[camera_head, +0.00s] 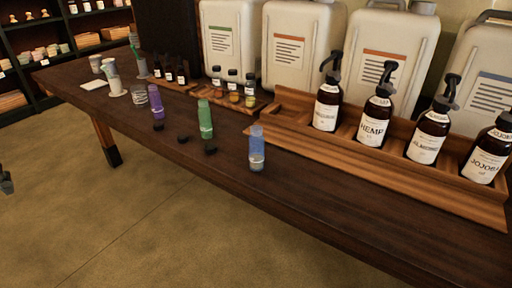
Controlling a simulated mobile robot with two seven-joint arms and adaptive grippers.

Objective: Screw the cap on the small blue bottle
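The small blue bottle (256,148) stands upright near the table's front edge, with a pale label on its lower part and no dark cap on its top. Three small dark discs that look like caps lie on the table to its left: one near the green bottle (210,151), one further left (183,139) and one by the purple bottle (158,127). I cannot tell which belongs to the blue bottle. A small dark piece at the left picture edge (5,183) may be my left gripper, mostly out of frame. My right gripper is not in view.
A green bottle (205,119) and a purple bottle (156,101) stand left of the blue one. A wooden rack (400,170) with several brown pump bottles is behind right. Large white canisters (297,45) line the back. The table front right (340,210) is clear.

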